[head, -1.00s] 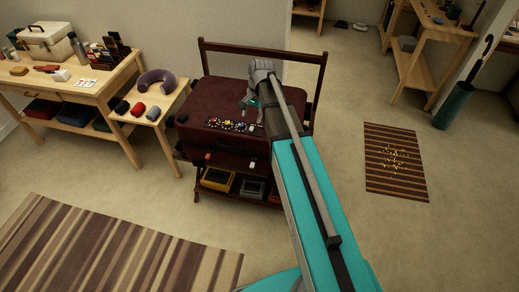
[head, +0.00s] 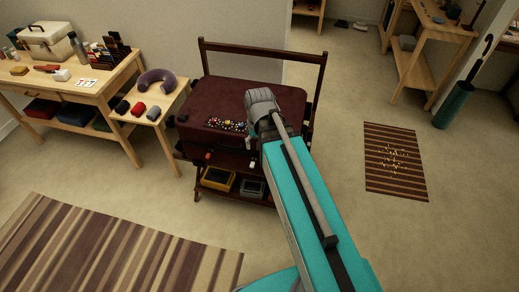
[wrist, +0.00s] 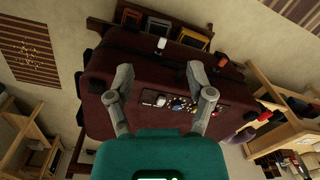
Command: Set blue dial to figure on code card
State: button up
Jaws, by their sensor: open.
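A dark red suitcase (head: 215,97) lies on a dark wooden stand, and it fills the middle of the wrist view (wrist: 140,68). A strip of small coloured dials (head: 227,125) runs along its front part. The same dial strip shows in the wrist view (wrist: 181,104), partly behind the right finger. The dials are too small to pick out the blue one surely or read its setting. A white card with red marks (head: 87,82), likely the code card, lies on the left desk; its figures are unreadable. My gripper (wrist: 160,80) is open and empty above the suitcase, apart from the dials.
The stand has a tall back rail (head: 262,47) and a lower shelf with a yellow tray (head: 217,179). A side table (head: 153,102) with a neck pillow (head: 157,79) and rolled cloths stands at left. Carpet is free in front, beside a striped rug (head: 110,250).

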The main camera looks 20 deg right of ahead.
jog(key=shift+s+n, duration=0.8)
jog(key=shift+s, duration=0.6)
dwell(0.4)
jog(key=shift+c, duration=0.7)
jog(key=shift+a, duration=0.1)
